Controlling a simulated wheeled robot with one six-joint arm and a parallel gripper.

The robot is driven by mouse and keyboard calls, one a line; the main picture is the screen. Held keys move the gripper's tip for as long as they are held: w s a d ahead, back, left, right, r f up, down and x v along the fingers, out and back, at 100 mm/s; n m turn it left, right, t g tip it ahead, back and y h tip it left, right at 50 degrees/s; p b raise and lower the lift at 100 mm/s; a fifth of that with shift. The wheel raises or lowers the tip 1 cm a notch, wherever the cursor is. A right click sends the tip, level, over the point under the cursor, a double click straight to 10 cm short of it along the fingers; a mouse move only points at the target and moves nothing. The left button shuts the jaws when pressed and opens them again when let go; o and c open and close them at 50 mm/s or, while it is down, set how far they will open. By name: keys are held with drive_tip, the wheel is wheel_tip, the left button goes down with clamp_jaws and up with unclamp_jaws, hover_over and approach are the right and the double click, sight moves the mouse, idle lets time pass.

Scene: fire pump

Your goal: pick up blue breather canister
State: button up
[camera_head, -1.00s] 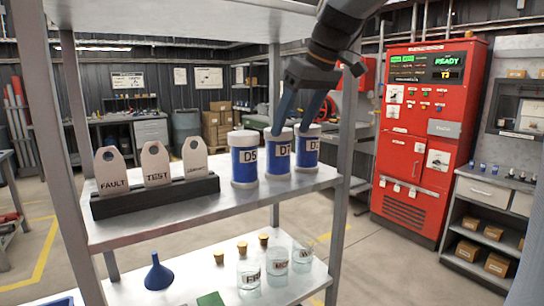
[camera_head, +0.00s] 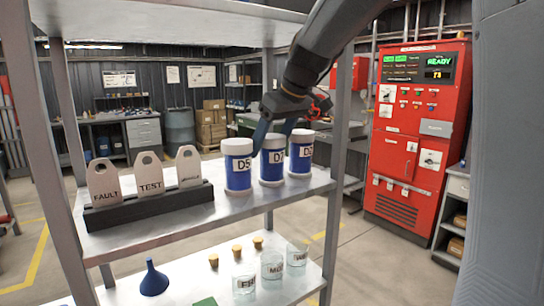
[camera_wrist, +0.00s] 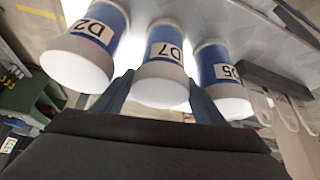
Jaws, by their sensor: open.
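Three blue breather canisters with white lids and bases stand upright in a row on the upper shelf: D5 (camera_head: 237,166), D7 (camera_head: 272,160) and D2 (camera_head: 301,155). My gripper (camera_head: 276,135) is open, reaching down from above at the middle canister, D7. In the wrist view my gripper (camera_wrist: 159,80) has one finger on each side of the lid of D7 (camera_wrist: 162,50). I cannot tell whether the fingers touch it. D2 (camera_wrist: 95,45) is left of the fingers there and D5 (camera_wrist: 218,70) is right, both close by.
A dark rack with FAULT (camera_head: 104,184), TEST (camera_head: 150,175) and a third tag stands left of D5. The metal shelf post (camera_head: 336,160) rises right of D2. A blue funnel (camera_head: 153,280) and glass jars (camera_head: 271,265) are on the lower shelf. The upper shelf's front strip is clear.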

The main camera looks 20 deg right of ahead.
drive_tip(key=shift+x, duration=1.05)
drive_tip(key=c, duration=1)
drive_tip(key=shift+r+p, duration=0.25)
drive_tip(key=shift+p, duration=0.05)
